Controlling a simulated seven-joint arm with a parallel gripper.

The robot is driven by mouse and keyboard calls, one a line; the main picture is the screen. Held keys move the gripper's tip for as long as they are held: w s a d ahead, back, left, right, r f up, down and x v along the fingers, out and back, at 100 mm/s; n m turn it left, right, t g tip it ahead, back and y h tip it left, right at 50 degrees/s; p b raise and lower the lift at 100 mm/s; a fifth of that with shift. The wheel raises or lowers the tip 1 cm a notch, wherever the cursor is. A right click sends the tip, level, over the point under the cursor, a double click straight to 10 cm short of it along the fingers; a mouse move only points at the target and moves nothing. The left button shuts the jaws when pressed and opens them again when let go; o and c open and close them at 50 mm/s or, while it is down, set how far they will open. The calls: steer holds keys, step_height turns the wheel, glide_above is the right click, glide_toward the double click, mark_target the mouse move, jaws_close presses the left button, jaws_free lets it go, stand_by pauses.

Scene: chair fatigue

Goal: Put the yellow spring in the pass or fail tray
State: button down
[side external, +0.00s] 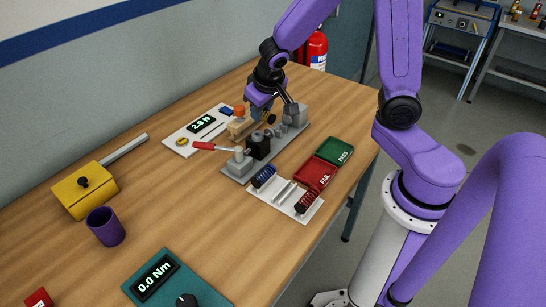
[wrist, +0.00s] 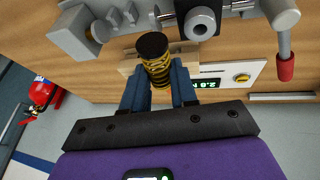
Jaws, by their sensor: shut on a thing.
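The yellow spring (wrist: 159,68), with black ends, is between the blue fingers of my gripper (wrist: 158,80) in the wrist view. My gripper is shut on it. In the side view my gripper (side external: 262,112) is low over the grey test fixture (side external: 236,165), and the spring is mostly hidden there. I cannot tell whether the spring touches the fixture. The green PASS tray (side external: 341,148) and red FAIL tray (side external: 309,168) lie to the right of the fixture, and both look empty.
A white rack (side external: 284,194) holds a blue spring (side external: 263,177) and a red spring (side external: 306,202), with a bare middle slot. A wooden block with an orange knob (side external: 239,112), a red-handled lever (side external: 204,146) and a 2.8 N display (side external: 201,124) are close by.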

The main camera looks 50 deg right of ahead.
steer(key=shift+w+a+f+n, duration=0.1)
steer(key=shift+w+n, duration=0.05)
steer(key=shift+n, duration=0.15)
steer(key=s+m+g+h, duration=0.3)
steer(key=s+m, duration=0.6)
steer(key=m, duration=0.1)
steer(key=m+g+y, duration=0.1)
steer(key=m+g, duration=0.3)
steer(key=m, duration=0.3)
glide_above(321, 171)
steer(key=w+a, duration=0.1)
steer(key=a, duration=0.1)
steer(key=shift+d+f, duration=0.15)
steer(key=shift+f, duration=1.6)
steer(key=shift+d+f, duration=0.1)
steer(key=shift+f, duration=1.65)
steer(key=shift+f, duration=0.65)
steer(key=c, duration=0.9)
jaws_free()
steer(key=shift+s, duration=0.1)
